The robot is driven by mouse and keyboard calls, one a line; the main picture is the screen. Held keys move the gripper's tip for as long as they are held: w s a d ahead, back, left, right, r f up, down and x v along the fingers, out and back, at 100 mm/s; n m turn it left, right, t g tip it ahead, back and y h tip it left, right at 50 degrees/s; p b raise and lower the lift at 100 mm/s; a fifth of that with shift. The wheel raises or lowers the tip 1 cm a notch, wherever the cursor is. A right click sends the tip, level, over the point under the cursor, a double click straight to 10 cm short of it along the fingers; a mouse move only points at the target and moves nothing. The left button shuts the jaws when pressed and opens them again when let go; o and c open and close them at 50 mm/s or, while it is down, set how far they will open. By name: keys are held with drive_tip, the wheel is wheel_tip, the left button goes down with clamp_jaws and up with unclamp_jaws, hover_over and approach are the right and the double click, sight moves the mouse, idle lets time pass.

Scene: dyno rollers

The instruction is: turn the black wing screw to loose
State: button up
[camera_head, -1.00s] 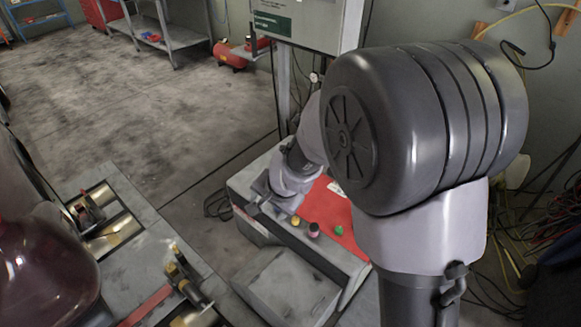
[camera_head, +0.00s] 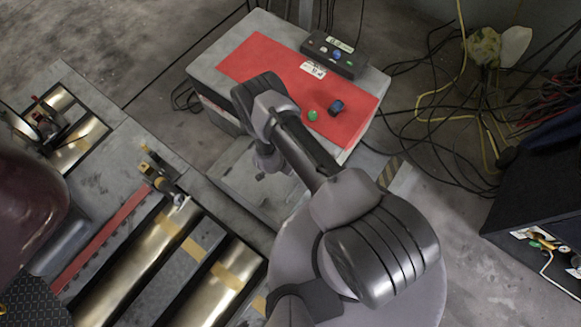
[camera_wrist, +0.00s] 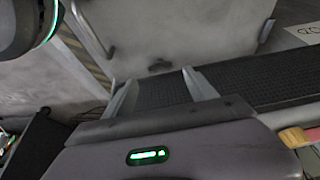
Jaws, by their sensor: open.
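My gripper (camera_wrist: 163,92) shows in the wrist view with its two grey fingers apart and nothing between them. A small dark shape that looks like the black wing screw (camera_wrist: 160,66) sits on a grey surface just beyond the fingertips, roughly in line with the gap. It does not appear to be touched. How far it is turned cannot be told. In the head view my arm reaches to the near side of the grey cabinet (camera_head: 210,75); the fingers are not clear there and I cannot make out the screw.
Metal rollers (camera_head: 130,262) lie in the floor frame at left. Cables (camera_head: 440,120) and a dark case (camera_head: 545,200) are at right.

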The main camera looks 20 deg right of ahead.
drive_tip(key=b+x, duration=0.2)
drive_tip(key=x, duration=0.3)
drive_tip(key=shift+f, duration=0.1)
drive_tip(key=c, duration=1.4)
